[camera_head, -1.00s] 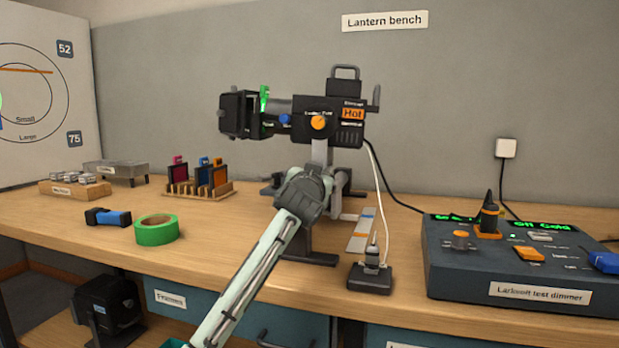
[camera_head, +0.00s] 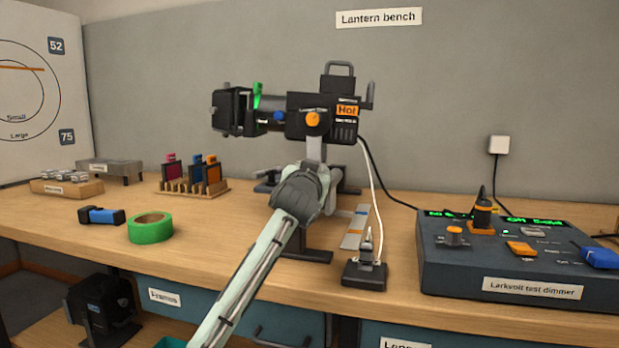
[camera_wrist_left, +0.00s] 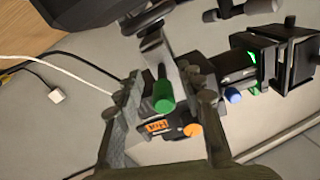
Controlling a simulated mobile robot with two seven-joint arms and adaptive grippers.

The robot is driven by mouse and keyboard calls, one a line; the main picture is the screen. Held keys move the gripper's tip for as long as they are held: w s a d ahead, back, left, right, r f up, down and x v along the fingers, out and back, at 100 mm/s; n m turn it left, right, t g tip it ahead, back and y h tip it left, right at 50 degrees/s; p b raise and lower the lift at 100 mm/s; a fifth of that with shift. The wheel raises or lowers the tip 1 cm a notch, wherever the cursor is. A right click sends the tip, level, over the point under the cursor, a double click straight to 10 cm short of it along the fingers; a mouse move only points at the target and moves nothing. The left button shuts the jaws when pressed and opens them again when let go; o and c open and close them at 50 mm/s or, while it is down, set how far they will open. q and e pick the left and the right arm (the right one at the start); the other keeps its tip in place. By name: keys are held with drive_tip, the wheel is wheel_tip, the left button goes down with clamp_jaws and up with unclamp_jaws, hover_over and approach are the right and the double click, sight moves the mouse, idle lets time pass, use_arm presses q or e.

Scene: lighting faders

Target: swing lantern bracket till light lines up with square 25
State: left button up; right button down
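The black lantern (camera_head: 322,117) stands upright on the bench, with its shuttered front (camera_head: 234,112) facing left; it also shows in the left wrist view (camera_wrist_left: 152,140). Its grey bracket (camera_head: 315,149) runs down behind my left arm's wrist. My left gripper (camera_wrist_left: 165,112) is at the lantern, its fingers hidden behind my wrist in the head view. In the left wrist view the fingers stand apart on either side of a green knob (camera_wrist_left: 163,95), with gaps visible. The target board (camera_head: 35,100) at far left shows squares 52 and 75. Square 25 and the light spot are not in view.
A dimmer desk (camera_head: 520,262) stands right, with a small black plug block (camera_head: 365,272) and cables nearer the lantern. Green tape (camera_head: 151,228), a blue-black tool (camera_head: 101,215) and a rack of coloured frames (camera_head: 193,178) lie left. Open shelving is below the bench.

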use_arm(q)
drive_tip(key=s+a, duration=0.1)
drive_tip(key=s, duration=0.9)
drive_tip(key=shift+s+a, duration=0.3)
drive_tip(key=shift+s, duration=0.1)
